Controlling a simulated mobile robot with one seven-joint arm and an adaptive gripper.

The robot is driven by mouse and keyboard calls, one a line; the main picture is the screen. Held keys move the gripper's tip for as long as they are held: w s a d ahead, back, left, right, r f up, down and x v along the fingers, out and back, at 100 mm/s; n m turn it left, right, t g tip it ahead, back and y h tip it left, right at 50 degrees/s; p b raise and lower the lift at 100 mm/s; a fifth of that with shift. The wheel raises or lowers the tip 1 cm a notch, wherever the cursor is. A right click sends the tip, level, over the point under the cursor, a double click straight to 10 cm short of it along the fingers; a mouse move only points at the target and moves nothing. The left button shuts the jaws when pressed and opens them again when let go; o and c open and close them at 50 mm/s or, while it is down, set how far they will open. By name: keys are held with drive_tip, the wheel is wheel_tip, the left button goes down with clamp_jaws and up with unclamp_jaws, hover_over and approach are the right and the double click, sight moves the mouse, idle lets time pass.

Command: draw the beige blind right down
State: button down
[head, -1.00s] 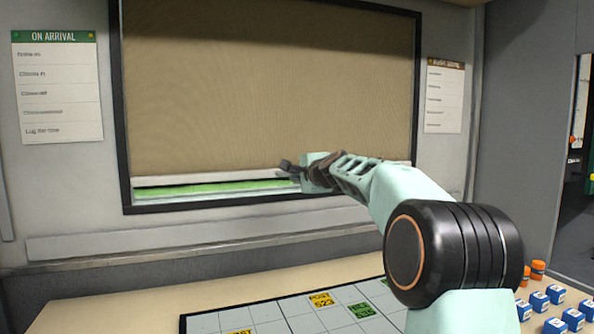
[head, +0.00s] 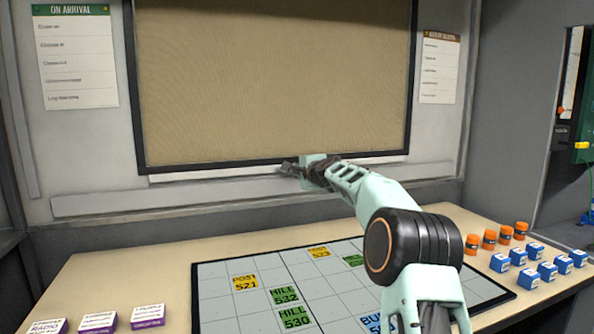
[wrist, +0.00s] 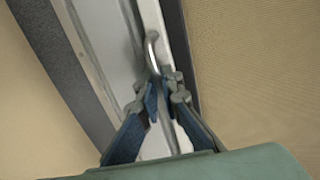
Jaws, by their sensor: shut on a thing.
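The beige blind (head: 270,80) covers the whole window opening inside its dark frame (head: 411,100) in the head view. Its pale bottom bar (head: 215,174) hangs at or just below the frame's lower edge. No green view shows under it. My gripper (head: 288,168) is at the bar, right of its middle. In the wrist view my gripper (wrist: 162,88) is shut on a curved metal pull (wrist: 152,48) at the pale bar (wrist: 150,18). The fingers hide part of the pull.
Below is a table with a gridded board (head: 235,300) bearing yellow, green and blue tiles. Notices (head: 78,60) hang beside the window.

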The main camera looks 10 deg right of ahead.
drive_tip(key=shift+f, duration=0.4)
drive_tip(key=c, duration=2.4)
unclamp_jaws()
drive_tip(key=shift+v, duration=6)
drive_tip(key=shift+r, duration=0.15)
